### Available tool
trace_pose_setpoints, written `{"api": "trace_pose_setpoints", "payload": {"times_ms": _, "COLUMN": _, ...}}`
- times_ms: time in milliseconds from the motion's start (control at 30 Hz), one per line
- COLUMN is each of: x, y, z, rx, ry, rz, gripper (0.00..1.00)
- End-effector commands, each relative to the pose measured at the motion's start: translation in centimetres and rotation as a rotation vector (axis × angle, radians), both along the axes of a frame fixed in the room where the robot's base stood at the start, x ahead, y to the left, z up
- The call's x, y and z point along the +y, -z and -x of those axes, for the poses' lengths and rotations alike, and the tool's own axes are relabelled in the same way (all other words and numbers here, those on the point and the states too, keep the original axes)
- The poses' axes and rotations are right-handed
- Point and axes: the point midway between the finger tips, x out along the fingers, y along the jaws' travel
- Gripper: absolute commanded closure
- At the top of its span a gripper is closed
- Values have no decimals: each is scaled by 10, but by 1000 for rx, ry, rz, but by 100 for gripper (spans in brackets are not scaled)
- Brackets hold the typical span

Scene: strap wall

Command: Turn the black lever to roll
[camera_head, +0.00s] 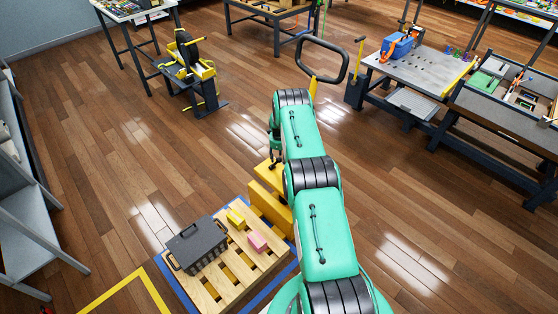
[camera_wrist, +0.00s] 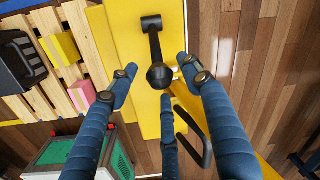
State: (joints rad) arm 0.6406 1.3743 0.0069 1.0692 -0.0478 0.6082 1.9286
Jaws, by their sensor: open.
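The black lever (camera_wrist: 154,48) sits on a yellow body (camera_wrist: 121,60) in the wrist view. Its arm runs from a dark mount at the top down to a round knob (camera_wrist: 159,76). My gripper (camera_wrist: 158,88) is open, its blue fingers spread around the knob, one on each side and one below. I cannot tell whether any finger touches the knob. In the head view the yellow body (camera_head: 271,207) stands left of my green arm, at the pallet's far right side. My arm hides part of it, and the lever is not clear there.
A wooden pallet (camera_head: 205,292) holds a dark crate (camera_head: 196,245), a yellow block (camera_head: 236,218) and a pink block (camera_head: 257,241). A black loop handle (camera_head: 322,41) rises beyond my arm. Workbenches (camera_head: 415,75) stand at the right.

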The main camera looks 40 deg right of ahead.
Motion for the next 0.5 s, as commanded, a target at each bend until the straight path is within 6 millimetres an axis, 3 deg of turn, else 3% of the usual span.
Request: {"api": "trace_pose_setpoints", "payload": {"times_ms": 500, "x": 0, "y": 9, "z": 0, "rx": 1, "ry": 0, "rz": -1, "gripper": 51}}
